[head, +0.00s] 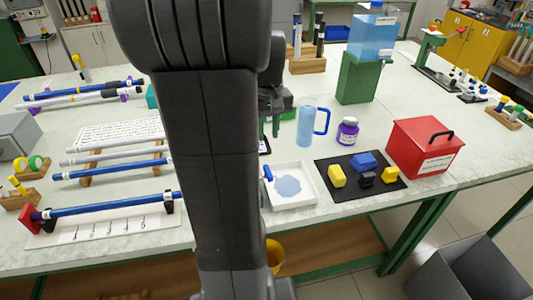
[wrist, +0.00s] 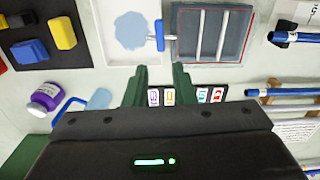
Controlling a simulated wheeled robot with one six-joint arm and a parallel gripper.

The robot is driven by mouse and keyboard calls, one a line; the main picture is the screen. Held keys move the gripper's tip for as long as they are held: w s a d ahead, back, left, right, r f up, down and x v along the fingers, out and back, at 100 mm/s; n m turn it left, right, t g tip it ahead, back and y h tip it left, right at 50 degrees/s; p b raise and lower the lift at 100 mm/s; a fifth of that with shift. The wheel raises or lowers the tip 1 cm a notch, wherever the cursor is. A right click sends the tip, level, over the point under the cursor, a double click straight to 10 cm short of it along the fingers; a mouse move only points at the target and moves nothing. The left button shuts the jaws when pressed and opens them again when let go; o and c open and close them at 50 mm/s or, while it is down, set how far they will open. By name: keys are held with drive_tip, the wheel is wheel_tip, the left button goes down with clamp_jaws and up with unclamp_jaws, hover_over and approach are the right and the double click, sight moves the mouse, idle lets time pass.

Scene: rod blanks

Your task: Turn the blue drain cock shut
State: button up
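The blue drain cock (wrist: 159,36) shows in the wrist view between a white tray (wrist: 113,57) and a grey trough (wrist: 208,61). Its blue handle runs up and down in that picture, across a short pale stem toward the trough. In the head view the blue cock (head: 268,173) is at the white tray's left edge, partly beside my arm. A light blue puddle (wrist: 131,30) lies in the tray. My gripper (wrist: 160,75) is open and empty, its green fingers apart, below the cock in the wrist picture. In the head view my arm hides the trough.
A card with coloured icons (wrist: 186,96) lies by my fingers. Racked rods (head: 110,172) lie to the left.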

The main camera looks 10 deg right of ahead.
wheel_tip(320, 180, down, 14)
drive_tip(key=shift+r, duration=0.15)
idle(0.3)
clamp_jaws()
